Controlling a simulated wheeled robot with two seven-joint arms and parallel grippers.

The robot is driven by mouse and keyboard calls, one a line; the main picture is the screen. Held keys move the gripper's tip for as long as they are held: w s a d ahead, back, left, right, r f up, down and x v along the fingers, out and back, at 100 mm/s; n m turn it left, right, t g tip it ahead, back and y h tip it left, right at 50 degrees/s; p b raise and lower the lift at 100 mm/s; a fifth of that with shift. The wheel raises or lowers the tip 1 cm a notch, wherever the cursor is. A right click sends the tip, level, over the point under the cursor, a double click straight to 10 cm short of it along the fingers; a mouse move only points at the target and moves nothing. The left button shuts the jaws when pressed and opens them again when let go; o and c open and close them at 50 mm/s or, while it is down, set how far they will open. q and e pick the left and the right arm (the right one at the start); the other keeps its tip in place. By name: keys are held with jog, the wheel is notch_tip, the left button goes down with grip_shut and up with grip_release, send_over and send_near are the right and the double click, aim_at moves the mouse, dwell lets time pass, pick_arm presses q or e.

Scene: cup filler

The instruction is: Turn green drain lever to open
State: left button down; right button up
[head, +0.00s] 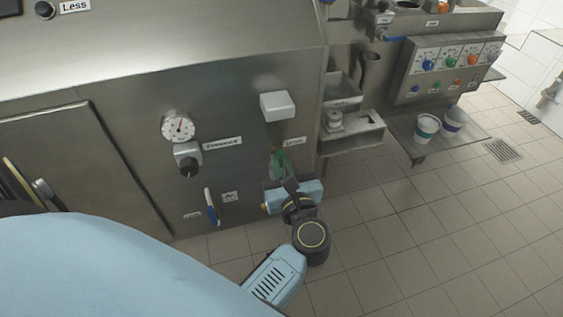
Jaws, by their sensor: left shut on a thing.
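The green drain lever (280,157) is on the lower right of the steel machine front, below a white box-shaped fitting (277,106). My left gripper (282,174) reaches up to it from below and is shut on it. The gripper and wrist hide the lever's lower part, so its exact angle is hard to tell. My right gripper is not in view.
A blue-handled lever (211,207) hangs left of my gripper, below a round gauge (178,126) and a black knob (188,163). At the right, two cups (427,127) stand on a steel shelf beneath a control panel (450,62). The tiled floor (420,230) is clear.

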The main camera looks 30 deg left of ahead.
pick_arm(q)
jog(key=c, duration=1.5)
grip_release()
jog(key=v, duration=0.7)
jog(key=shift+s+d, duration=0.15)
jog(key=shift+s, duration=0.05)
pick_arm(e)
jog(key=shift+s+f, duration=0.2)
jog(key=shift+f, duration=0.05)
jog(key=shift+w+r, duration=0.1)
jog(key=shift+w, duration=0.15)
